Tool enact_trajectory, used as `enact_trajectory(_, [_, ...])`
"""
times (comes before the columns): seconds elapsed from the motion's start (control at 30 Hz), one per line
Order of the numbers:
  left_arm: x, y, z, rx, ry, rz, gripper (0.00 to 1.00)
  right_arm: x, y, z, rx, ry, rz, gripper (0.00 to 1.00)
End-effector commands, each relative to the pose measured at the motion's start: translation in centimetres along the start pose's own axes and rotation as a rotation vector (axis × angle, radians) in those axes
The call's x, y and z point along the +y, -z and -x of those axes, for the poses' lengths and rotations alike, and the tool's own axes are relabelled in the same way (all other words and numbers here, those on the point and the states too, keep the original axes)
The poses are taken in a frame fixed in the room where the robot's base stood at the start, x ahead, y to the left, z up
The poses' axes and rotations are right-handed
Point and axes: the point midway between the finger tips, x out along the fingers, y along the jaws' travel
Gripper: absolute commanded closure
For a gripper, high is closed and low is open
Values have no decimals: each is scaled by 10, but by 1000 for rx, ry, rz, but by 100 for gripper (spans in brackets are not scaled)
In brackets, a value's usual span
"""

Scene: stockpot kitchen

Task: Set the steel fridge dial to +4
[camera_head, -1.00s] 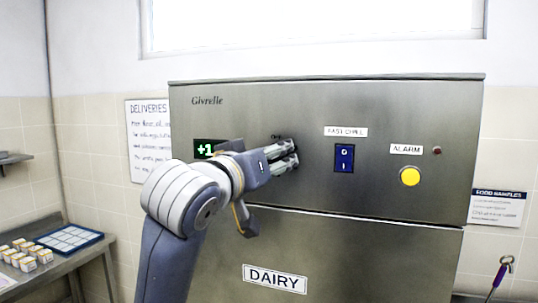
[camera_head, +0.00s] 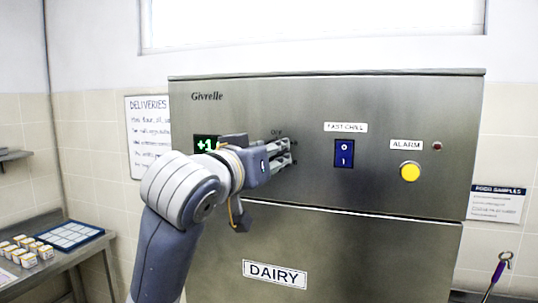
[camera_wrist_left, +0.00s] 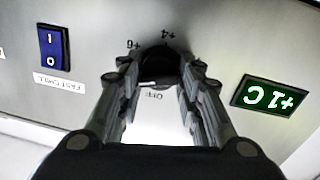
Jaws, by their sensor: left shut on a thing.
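The steel fridge (camera_head: 310,110) fills the middle of the head view. Its black dial (camera_wrist_left: 158,66) shows in the left wrist view between my fingertips, with the marks +4, +6 and OFF around it; the wrist view is upside down. The dial's pointer is too hidden to read. My left gripper (camera_head: 285,154) is shut on the dial, with a finger on each side; it also shows in the wrist view (camera_wrist_left: 160,75). The green display (camera_wrist_left: 269,96) reads +1 C; in the head view it is partly hidden by my wrist. My right gripper is out of view.
Right of the dial are a blue FAST CHILL switch (camera_head: 344,154) and a yellow ALARM button (camera_head: 410,172) with a small lamp (camera_head: 437,146). A side table at left holds small boxes (camera_head: 28,251) and a blue-edged tray (camera_head: 70,235). A purple-handled tool (camera_head: 500,270) stands at right.

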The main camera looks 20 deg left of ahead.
Motion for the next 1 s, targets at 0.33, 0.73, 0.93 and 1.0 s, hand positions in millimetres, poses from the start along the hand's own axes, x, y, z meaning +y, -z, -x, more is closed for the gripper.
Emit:
enact_trajectory(0.33, [0, 3, 0, -17, 11, -319, 91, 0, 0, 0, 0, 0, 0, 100])
enact_trajectory(0.73, [2, 4, 0, -44, 21, -699, 91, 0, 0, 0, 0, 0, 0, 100])
enact_trajectory(0.93, [2, 4, 0, -57, 25, -888, 91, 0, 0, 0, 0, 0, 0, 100])
enact_trajectory(1.0, [3, 3, 0, -62, 26, -955, 91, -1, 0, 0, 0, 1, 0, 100])
